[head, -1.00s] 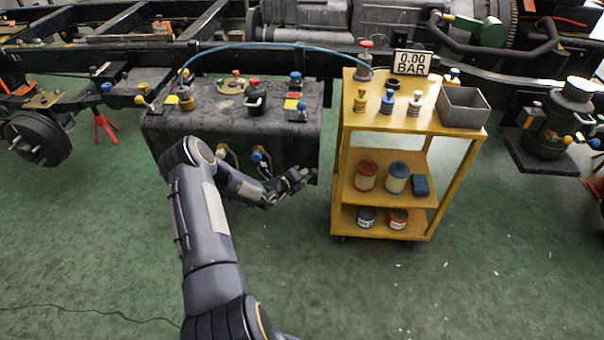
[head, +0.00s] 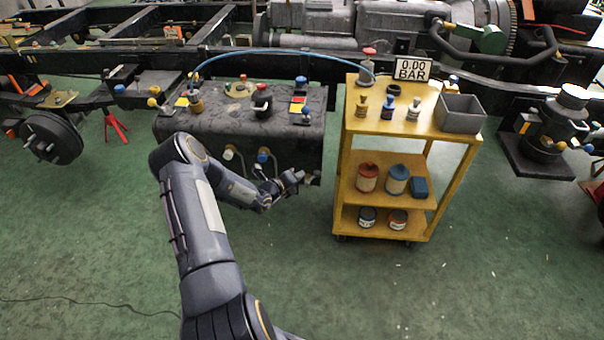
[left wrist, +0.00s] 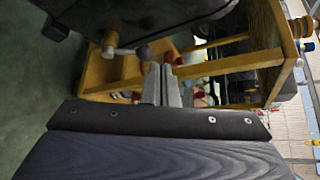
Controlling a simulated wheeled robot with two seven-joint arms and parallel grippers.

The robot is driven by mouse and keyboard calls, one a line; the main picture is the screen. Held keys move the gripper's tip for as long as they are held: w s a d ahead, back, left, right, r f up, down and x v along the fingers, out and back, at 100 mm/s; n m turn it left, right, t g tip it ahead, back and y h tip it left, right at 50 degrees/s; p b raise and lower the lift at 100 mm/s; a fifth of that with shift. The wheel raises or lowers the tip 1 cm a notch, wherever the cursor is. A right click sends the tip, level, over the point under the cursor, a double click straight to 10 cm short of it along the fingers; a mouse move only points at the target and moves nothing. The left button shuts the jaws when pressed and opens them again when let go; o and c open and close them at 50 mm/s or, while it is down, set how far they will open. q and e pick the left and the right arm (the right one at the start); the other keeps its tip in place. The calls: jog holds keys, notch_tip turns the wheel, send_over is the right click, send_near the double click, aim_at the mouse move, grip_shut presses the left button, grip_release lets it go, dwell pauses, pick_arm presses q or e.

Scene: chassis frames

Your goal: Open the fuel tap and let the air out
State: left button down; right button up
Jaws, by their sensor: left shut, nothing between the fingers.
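The dark fuel tank (head: 300,140) is at left centre in the head view. On its front are a tap with a pale knob (head: 229,153) and one with a blue knob (head: 263,156). Fittings on its top include a red-topped one (head: 262,100) and a blue-topped one (head: 300,84). My left gripper (head: 300,177) is low before the tank's right end. In the left wrist view its fingers (left wrist: 162,85) are shut and empty. A pale fitting (left wrist: 109,44) with a lever and dark ball (left wrist: 143,53) lies just beyond them; contact is unclear. My right gripper is out of view.
A yellow trolley (head: 345,140) stands right of the tank, with bottles, a grey bin (head: 460,112) and tins. A sign (head: 412,69) reads 0.00 BAR. A blue hose (head: 275,50) arches from tank to trolley. Green floor in front is clear.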

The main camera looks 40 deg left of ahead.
pick_arm(q)
jog(key=r+p+v, duration=0.1)
jog(key=v, duration=0.6)
jog(key=shift+d, duration=0.3)
